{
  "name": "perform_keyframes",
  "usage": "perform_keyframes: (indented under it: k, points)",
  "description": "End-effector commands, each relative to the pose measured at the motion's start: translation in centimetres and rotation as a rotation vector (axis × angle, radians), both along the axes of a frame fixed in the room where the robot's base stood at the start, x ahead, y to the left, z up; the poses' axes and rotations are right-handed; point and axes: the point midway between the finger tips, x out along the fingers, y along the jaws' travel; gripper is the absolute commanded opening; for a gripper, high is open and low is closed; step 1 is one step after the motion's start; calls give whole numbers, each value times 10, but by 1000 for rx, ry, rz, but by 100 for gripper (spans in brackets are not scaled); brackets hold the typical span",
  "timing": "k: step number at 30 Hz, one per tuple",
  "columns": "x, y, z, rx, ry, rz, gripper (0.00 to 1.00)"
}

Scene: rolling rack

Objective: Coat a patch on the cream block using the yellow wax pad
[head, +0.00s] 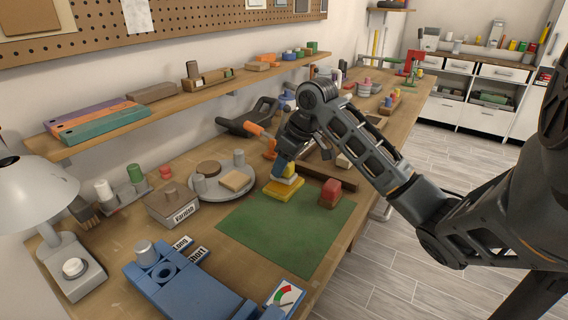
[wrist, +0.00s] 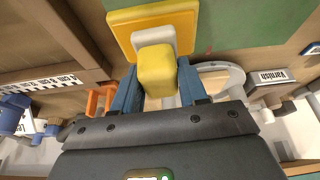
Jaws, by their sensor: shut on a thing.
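My gripper (wrist: 157,95) has blue fingers and is shut on the yellow wax pad (wrist: 157,70) by its upper yellow part. In the head view the yellow wax pad (head: 289,170) is below my gripper (head: 283,166), at the back edge of the green mat. A pale layer shows under its yellow upper part, above a wider yellow slab (head: 283,192). I cannot tell whether the pale layer is apart from the slab. A flat cream block (head: 236,181) lies on a grey round plate (head: 212,190), left of my gripper.
A brown disc (head: 208,168) and grey cylinder (head: 239,158) share the round plate. A Varnish box (head: 174,208) and blue fixture (head: 180,285) are at left and front.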

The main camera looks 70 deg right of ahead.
Motion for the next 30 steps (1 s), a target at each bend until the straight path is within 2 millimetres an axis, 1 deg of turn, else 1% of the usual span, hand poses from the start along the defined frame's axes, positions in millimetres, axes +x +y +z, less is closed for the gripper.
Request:
perform_keyframes:
  k: [10, 30]
  points:
    - [0, 0, 0, 0, 0, 0, 18]
    - [0, 0, -8, 1, 0, 0, 18]
